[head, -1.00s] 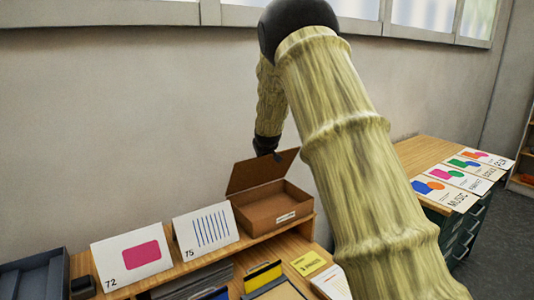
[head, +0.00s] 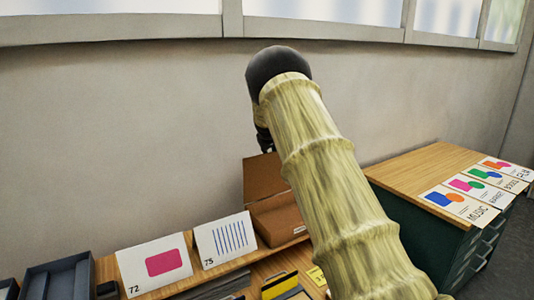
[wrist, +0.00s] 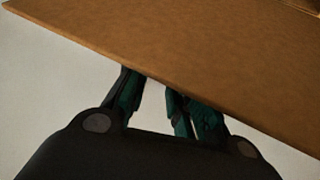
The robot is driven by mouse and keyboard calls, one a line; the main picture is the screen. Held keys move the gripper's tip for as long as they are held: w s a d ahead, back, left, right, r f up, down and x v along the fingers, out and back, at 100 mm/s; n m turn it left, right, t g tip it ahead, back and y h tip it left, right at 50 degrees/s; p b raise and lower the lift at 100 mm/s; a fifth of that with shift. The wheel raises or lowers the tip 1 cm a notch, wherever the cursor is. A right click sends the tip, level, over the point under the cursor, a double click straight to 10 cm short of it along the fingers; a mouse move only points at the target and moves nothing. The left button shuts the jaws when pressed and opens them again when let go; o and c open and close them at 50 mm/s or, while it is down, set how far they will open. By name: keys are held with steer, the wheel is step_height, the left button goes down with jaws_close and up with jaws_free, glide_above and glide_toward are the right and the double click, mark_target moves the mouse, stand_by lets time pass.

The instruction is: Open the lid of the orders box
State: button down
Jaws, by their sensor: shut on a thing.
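The orders box is a brown cardboard box (head: 275,217) on the wooden shelf against the wall, partly hidden behind my arm. Its lid (head: 262,177) stands raised at the back, hinged up from the box. My gripper (head: 266,147) is at the lid's upper edge. In the wrist view the lid (wrist: 180,45) is a broad brown panel crossing the upper part of the picture. The dark and green fingers of my gripper (wrist: 155,85) reach its edge and are shut on it. The fingertips are partly hidden by the lid.
Cards marked 72 (head: 153,264) and 75 (head: 226,240) stand left of the box. A grey tray (head: 57,277) is at far left. A green cabinet (head: 405,170) with a wooden top and several printed cards is at right. The wall is close behind the box.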

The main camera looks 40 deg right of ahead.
steer(key=shift+w+a+f, duration=0.1)
steer(key=shift+w+f, duration=0.1)
steer(key=shift+f, duration=0.25)
steer(key=shift+w+a+f, duration=0.1)
steer(key=shift+w+f, duration=0.1)
steer(key=shift+f, duration=0.25)
steer(key=shift+w+a+f, duration=0.1)
stand_by(0.6)
steer(key=c, duration=1.6)
jaws_free()
steer(key=o, duration=0.3)
steer(key=shift+w+f, duration=0.1)
steer(key=shift+w, duration=0.05)
steer(key=shift+w+a+r+p, duration=0.15)
steer(key=shift+a+r+p, duration=0.75)
steer(key=shift+r, duration=1.15)
steer(key=shift+w+a+r+p, duration=0.2)
steer(key=shift+a+r+p, duration=0.6)
steer(key=shift+r, duration=1.25)
steer(key=shift+w+a+r+p, duration=0.15)
steer(key=shift+a+r+p, duration=0.35)
steer(key=shift+r+p, duration=1.15)
steer(key=shift+r, duration=0.4)
